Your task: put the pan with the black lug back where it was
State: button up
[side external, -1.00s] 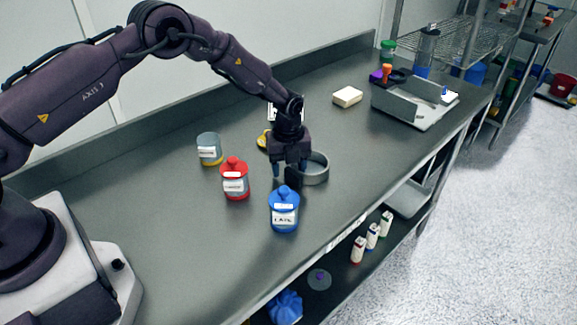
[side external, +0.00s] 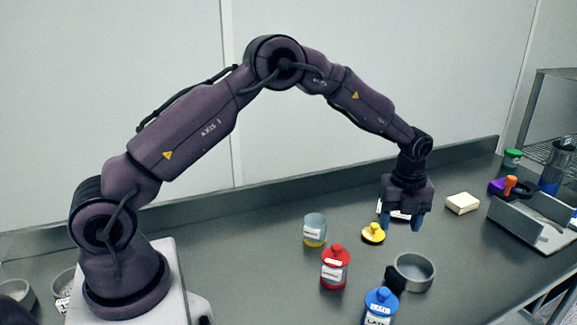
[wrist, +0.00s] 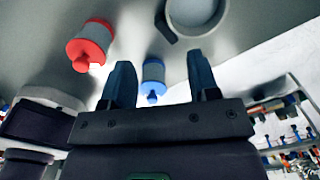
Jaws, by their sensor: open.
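The round grey pan (side external: 428,270) stands on the bench right of my arm, just behind the blue jar. Its black lug (side external: 395,279) points left, towards the jars. In the wrist view the pan (wrist: 196,32) is at the top, partly cut off, with its lug (wrist: 166,28) on its left. My gripper (side external: 402,222) is raised above the bench, behind the pan and apart from it. In the wrist view its two fingers (wrist: 160,65) are spread wide, with nothing held between them.
The blue jar (side external: 380,306) and red jar (side external: 335,268) stand near the pan. An unlidded yellow-banded jar (side external: 314,231) and a yellow lid (side external: 373,234) are farther back. A cream block (side external: 462,203) and metal tray (side external: 528,228) lie right. Other round pans (side external: 63,284) sit far left.

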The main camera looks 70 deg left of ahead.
jog(key=s+r+n+t, duration=0.1)
jog(key=s+r+n, duration=0.55)
jog(key=r, duration=0.35)
jog(key=s+r+n+t, duration=0.2)
jog(key=s+r+n, duration=0.4)
jog(key=r, duration=0.4)
jog(key=s+r+n+t, duration=0.1)
jog(key=s+n+t, duration=0.1)
jog(key=s+n, duration=0.9)
jog(key=s, duration=0.8)
